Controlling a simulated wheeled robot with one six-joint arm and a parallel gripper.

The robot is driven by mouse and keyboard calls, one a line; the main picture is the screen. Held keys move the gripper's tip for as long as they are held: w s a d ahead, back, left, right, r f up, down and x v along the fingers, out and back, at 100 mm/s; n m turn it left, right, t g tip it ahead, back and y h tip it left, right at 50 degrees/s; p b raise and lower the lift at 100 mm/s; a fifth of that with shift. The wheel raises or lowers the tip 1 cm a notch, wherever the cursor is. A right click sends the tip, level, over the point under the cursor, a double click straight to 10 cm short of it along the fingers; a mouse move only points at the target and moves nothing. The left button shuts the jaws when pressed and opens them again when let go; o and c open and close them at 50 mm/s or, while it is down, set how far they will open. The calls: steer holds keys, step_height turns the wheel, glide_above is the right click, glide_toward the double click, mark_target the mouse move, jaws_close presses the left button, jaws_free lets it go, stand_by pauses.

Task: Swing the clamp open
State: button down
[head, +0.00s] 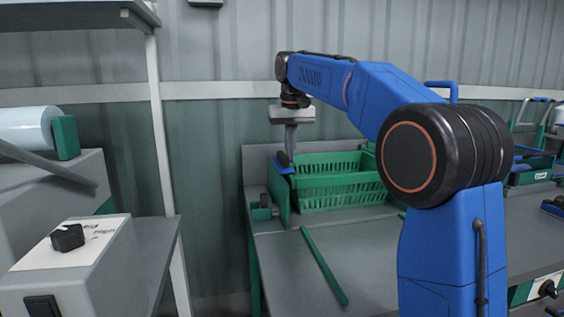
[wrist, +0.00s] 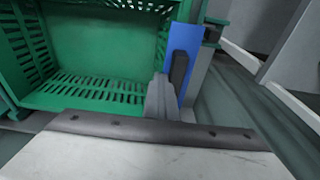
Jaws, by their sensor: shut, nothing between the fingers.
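The clamp appears to be the blue plate (head: 278,167) with a black handle, on top of an upright green board (head: 278,193) at the bench's left end. In the wrist view the blue plate (wrist: 182,38) and the black handle (wrist: 179,70) stand just right of my fingers. My gripper (head: 290,152) points down at the handle, shut with nothing held. Its grey fingers (wrist: 161,97) are close beside the handle; I cannot tell whether they touch it. In the head view the fingers partly cover the clamp.
A green slotted crate (head: 340,188) stands right of the board and looks empty in the wrist view. A green bar (head: 323,266) lies across the grey bench (head: 375,245). A control box (head: 75,265) with a black knob stands at left, beside a white rack post (head: 158,120).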

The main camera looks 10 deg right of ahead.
mark_target(280, 154)
steer(key=shift+w+a+r, duration=0.1)
steer(key=shift+a+r, duration=0.05)
steer(key=shift+a, duration=0.7)
steer(key=shift+a+r, duration=0.15)
steer(key=shift+r, duration=0.05)
steer(key=shift+a, duration=0.1)
steer(key=shift+a+r, duration=0.15)
steer(key=shift+a, duration=0.3)
steer(key=shift+r, duration=0.1)
steer(key=shift+a+r, duration=0.3)
steer(key=shift+r, duration=0.4)
steer(key=shift+d+r, duration=0.35)
steer(key=shift+r, duration=0.55)
steer(key=shift+d+r, duration=0.15)
steer(key=shift+d, duration=0.1)
steer(key=shift+d, duration=0.2)
